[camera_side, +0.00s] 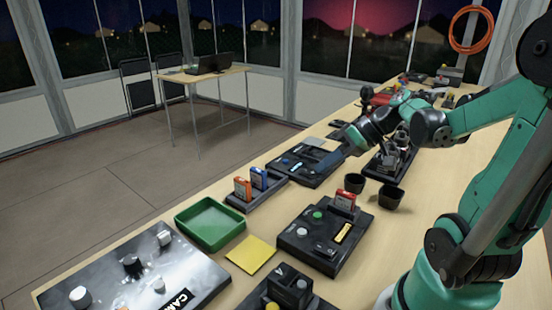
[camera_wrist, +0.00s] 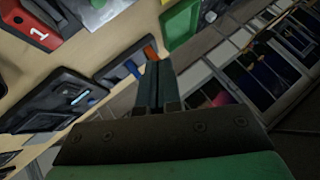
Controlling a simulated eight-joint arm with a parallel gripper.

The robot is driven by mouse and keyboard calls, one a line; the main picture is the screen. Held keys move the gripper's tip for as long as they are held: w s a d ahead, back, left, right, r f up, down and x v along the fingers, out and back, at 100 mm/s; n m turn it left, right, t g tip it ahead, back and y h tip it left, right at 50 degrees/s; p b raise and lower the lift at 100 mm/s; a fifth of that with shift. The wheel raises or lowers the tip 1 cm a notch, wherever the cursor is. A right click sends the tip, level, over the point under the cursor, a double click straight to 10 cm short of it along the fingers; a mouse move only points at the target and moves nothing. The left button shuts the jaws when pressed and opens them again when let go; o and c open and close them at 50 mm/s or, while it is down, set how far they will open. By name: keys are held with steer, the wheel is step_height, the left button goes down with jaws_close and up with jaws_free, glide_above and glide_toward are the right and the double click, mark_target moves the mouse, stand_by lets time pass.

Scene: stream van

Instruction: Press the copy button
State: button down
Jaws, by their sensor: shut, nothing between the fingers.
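A black device (camera_side: 325,238) stands mid-bench with a green button (camera_side: 317,215), a pale button (camera_side: 302,231), a yellow strip and a red cartridge (camera_side: 345,199) upright at its back. Another black panel (camera_side: 303,163) lies farther back, with blue parts and a light strip; it seems to be the panel (camera_wrist: 75,97) at left in the wrist view. No copy label is readable, so I cannot tell which button is copy. My gripper (camera_side: 322,166) is shut and empty, over or beside the farther panel; contact cannot be judged. Its closed fingers (camera_wrist: 153,75) point up the wrist view.
A rack (camera_side: 240,206) holds an orange and a blue cartridge. A green tray (camera_side: 209,224), yellow note (camera_side: 251,254) and knobbed panel (camera_side: 140,290) lie nearer. Bare bench shows at right of the cups.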

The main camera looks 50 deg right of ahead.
steer(key=shift+f, duration=0.1)
steer(key=shift+f, duration=4.3)
steer(key=shift+r, duration=2.5)
steer(key=w+a+r+n+h, duration=0.1)
steer(key=a+r+h, duration=0.1)
steer(key=a, duration=0.4)
steer(key=w+a+r+h, duration=0.1)
steer(key=a+h, duration=0.2)
steer(key=a, duration=0.3)
steer(key=shift+r+n, duration=0.4)
